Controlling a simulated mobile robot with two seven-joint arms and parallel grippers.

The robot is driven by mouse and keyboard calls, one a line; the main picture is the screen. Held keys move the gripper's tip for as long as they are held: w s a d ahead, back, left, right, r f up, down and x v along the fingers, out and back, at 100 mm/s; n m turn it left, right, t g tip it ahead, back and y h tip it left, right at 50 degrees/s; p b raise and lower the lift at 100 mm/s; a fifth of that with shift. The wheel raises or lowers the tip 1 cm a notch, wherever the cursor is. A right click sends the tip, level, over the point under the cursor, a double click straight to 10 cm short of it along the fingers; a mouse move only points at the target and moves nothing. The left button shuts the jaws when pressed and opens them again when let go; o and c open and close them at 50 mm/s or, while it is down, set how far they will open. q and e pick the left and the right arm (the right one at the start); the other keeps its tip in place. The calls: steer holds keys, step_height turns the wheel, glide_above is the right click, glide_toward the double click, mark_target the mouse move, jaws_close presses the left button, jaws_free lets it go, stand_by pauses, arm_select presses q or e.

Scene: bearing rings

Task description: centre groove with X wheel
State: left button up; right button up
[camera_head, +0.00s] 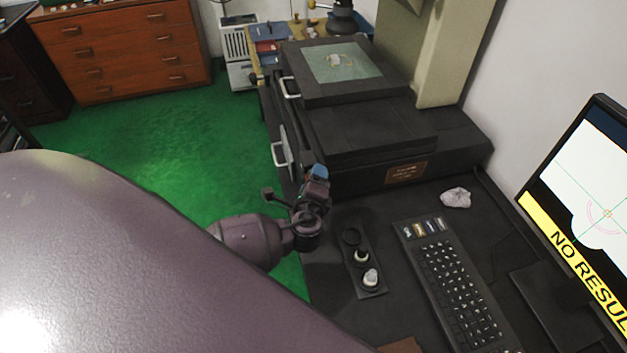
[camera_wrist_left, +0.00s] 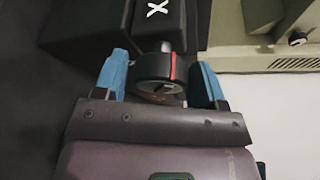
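The X wheel (camera_wrist_left: 150,70) is a dark wheel with a red line, under a black housing marked with a white X (camera_wrist_left: 158,8). My left gripper (camera_wrist_left: 160,78) has its two blue fingertips on either side of the wheel, with narrow gaps showing. In the head view, my left gripper (camera_head: 318,172) is at the front left corner of the black stage (camera_head: 365,135), and the wheel is hidden there. A small ring (camera_head: 341,61) lies on the glass plate on top. The monitor (camera_head: 590,190) shows a pink arc near the crosshair and "NO RESULT". My right gripper is out of view.
A small black tray (camera_head: 376,291) with round pieces and a keyboard (camera_head: 455,285) lie on the dark bench. A crumpled white cloth (camera_head: 456,197) lies behind the keyboard. A pale column (camera_head: 440,50) rises behind the stage. Handles (camera_head: 280,154) stick out on the stage's left side.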

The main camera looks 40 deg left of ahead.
arm_select(q)
steer(key=shift+o, duration=1)
steer(key=v, duration=1)
steer(key=shift+s+d, duration=0.15)
steer(key=shift+s, duration=0.15)
steer(key=shift+r, duration=0.1)
